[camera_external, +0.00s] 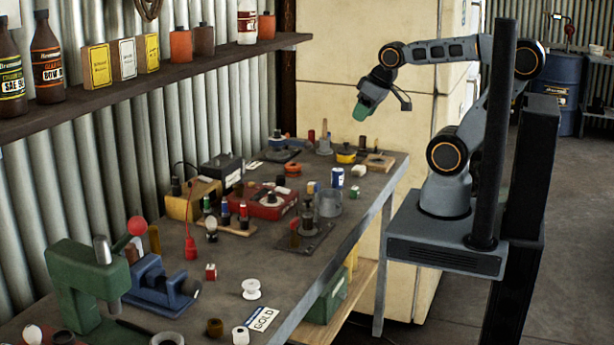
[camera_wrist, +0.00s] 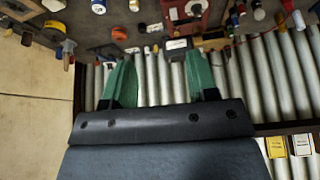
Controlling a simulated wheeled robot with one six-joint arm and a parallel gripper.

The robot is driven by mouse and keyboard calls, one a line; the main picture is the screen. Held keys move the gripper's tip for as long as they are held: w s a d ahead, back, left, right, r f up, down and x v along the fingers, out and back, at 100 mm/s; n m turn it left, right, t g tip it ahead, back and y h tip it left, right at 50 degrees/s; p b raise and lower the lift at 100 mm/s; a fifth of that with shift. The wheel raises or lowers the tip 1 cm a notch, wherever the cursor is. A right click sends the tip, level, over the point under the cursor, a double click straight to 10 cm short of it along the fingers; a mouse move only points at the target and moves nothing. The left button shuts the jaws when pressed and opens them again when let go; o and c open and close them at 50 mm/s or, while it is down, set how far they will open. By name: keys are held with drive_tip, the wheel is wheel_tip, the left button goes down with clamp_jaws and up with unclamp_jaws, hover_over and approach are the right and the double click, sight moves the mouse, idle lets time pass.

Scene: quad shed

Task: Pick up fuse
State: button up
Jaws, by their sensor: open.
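My gripper (camera_external: 363,108) is raised above the far end of the grey workbench (camera_external: 275,262), clear of everything on it. In the wrist view its two green fingers (camera_wrist: 160,80) are spread apart with nothing between them. I cannot tell for sure which item is the fuse. Small cylinders stand on the bench: a blue and white one (camera_external: 337,177), a green and white one (camera_external: 354,191) and a yellowish one (camera_external: 311,187). A small red and white piece (camera_external: 210,271) is nearer the camera.
A corrugated metal wall and a shelf (camera_external: 150,72) with bottles and boxes run along the bench's left side. A clear jar (camera_external: 329,203), a red box (camera_external: 262,202), a blue vise (camera_external: 160,288) and a green press (camera_external: 85,285) crowd the bench. A white spool (camera_external: 251,289) stands near the front.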

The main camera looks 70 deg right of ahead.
wheel_tip(320, 180, up, 2)
drive_tip(key=a+n+p, duration=0.1)
drive_tip(key=a+p, duration=0.1)
drive_tip(key=n+g+b, duration=0.5)
drive_tip(key=n+b, duration=1.1)
drive_tip(key=n, duration=0.2)
hover_over(311, 184)
wheel_tip(311, 184, down, 18)
wheel_tip(311, 184, down, 13)
drive_tip(key=shift+f+p, duration=0.1)
drive_tip(key=shift+p, duration=0.4)
drive_tip(key=shift+c, duration=0.2)
